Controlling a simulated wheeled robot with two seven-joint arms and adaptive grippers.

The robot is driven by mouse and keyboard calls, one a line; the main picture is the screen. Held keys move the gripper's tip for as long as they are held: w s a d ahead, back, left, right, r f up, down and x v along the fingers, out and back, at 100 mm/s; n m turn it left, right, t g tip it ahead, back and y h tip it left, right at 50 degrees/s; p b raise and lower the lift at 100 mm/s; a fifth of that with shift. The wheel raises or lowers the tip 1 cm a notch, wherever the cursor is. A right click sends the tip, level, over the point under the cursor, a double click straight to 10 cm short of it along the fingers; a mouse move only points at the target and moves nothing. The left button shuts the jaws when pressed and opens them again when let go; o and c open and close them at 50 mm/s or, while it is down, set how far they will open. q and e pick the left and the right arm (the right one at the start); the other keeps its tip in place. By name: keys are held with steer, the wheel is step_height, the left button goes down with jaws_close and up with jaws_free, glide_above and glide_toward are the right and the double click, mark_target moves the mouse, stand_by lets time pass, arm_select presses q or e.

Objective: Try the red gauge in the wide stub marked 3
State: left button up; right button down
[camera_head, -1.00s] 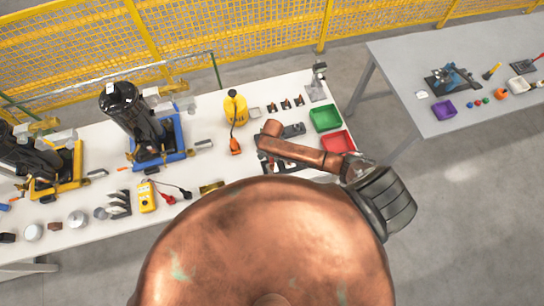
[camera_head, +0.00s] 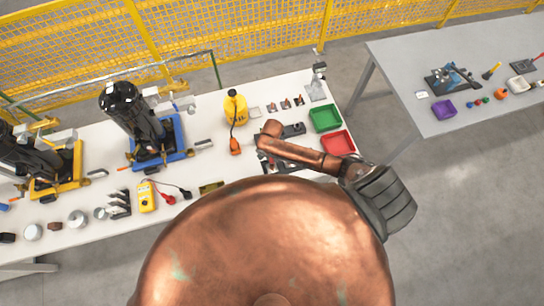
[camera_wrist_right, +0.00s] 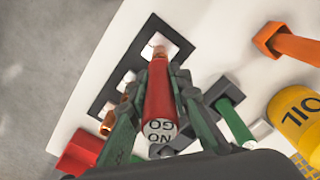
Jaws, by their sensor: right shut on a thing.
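My right gripper (camera_wrist_right: 160,88) is shut on the red gauge (camera_wrist_right: 161,98) in the right wrist view. The gauge's near end reads "NO GO". Its far end points at a copper stub (camera_wrist_right: 156,48) at the upper end of a dark plate (camera_wrist_right: 104,92) with white squares. The end appears at or over the stub's mouth; I cannot tell whether it is inside. Smaller copper stubs (camera_wrist_right: 108,120) stand along the same plate; the stub numbers are not readable. In the head view my copper right arm reaches over the table and mostly hides the gripper. My left gripper is not in view.
A green-handled gauge (camera_wrist_right: 236,124) lies right of the gripper. A yellow oil bottle (camera_head: 235,107) and an orange tool (camera_head: 235,147) stand nearby. A green tray (camera_head: 325,118) and red tray (camera_head: 338,143) sit at the table's right end. Compressors (camera_head: 132,112) stand to the left.

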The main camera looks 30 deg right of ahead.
steer(key=shift+f, duration=0.45)
steer(key=shift+s+f, duration=0.1)
stand_by(1.7)
steer(key=shift+r, duration=1.55)
steer(key=shift+f, duration=0.1)
steer(key=shift+f+b, duration=0.3)
steer(key=shift+f, duration=0.55)
steer(key=shift+p, duration=0.4)
